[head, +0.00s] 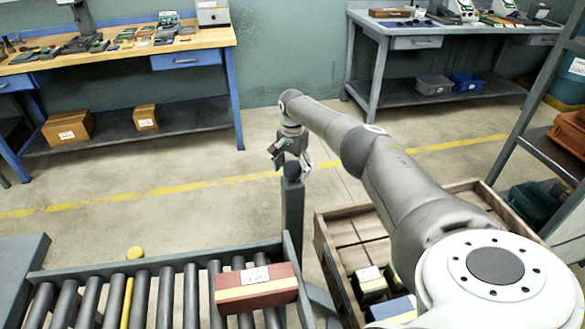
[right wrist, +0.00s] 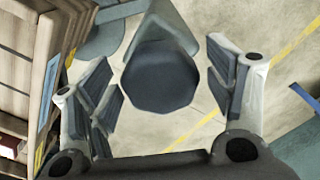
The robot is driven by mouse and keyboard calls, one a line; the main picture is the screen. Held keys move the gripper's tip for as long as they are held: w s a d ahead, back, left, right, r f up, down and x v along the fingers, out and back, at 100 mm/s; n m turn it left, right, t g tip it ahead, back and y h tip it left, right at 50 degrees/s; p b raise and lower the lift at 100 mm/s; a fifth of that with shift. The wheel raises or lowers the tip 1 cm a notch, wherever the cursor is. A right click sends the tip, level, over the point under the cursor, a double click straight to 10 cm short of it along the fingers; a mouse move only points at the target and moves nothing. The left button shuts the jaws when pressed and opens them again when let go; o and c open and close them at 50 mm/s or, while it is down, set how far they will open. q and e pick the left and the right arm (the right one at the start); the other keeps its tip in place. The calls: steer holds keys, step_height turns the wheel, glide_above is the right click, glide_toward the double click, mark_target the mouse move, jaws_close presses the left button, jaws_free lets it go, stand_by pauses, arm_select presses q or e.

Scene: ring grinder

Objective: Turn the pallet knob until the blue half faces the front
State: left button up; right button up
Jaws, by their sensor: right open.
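The knob (head: 292,170) is a dark blue-grey, many-sided piece on top of a grey post (head: 293,215). In the right wrist view the dark knob (right wrist: 160,78) shows its flat face in the middle. I cannot make out two differently coloured halves on it. My right gripper (head: 291,158) is above the post, pointing down. In the right wrist view its fingers (right wrist: 160,92) are open, one on each side of the knob with visible gaps. The gripper partly hides the knob in the head view. My left gripper is not in view.
A wooden crate (head: 325,238) holding several boxes stands right of the post. A workbench (head: 225,38) is behind on the left. Floor behind the post is clear.

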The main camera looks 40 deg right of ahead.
steer(key=c, duration=1)
